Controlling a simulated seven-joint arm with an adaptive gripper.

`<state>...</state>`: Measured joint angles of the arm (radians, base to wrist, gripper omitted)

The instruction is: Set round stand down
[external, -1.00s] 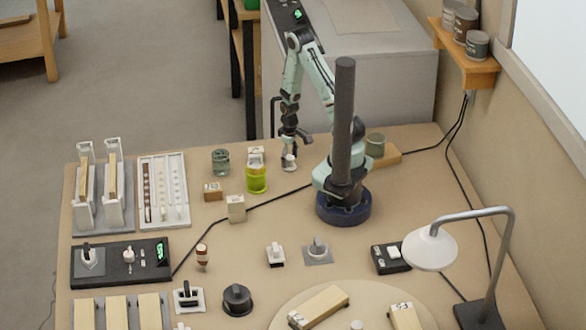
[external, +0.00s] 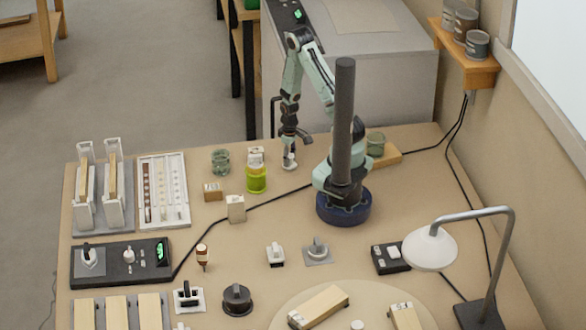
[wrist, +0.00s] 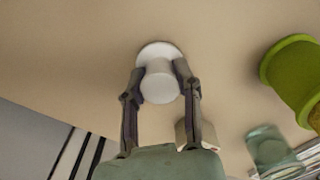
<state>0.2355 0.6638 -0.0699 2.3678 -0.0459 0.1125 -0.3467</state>
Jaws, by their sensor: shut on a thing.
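The white round stand (wrist: 160,86) has a short round body and a wider disc at its far end. In the wrist view it sits between the two fingers of my gripper (wrist: 162,84), which is shut on its body. In the external view my gripper (external: 289,160) points down at the back of the bench, left of my base, with the stand small and mostly hidden at its tips. The disc is on or very close to the bench top; I cannot tell if it touches.
A yellow-green cup (external: 256,180) stands just left of my gripper, with a glass jar (external: 220,161) further left. A small pale block (external: 236,209) and a wooden block (external: 213,192) are nearby. A black cable (external: 275,199) crosses the bench in front. Bare bench surrounds the stand.

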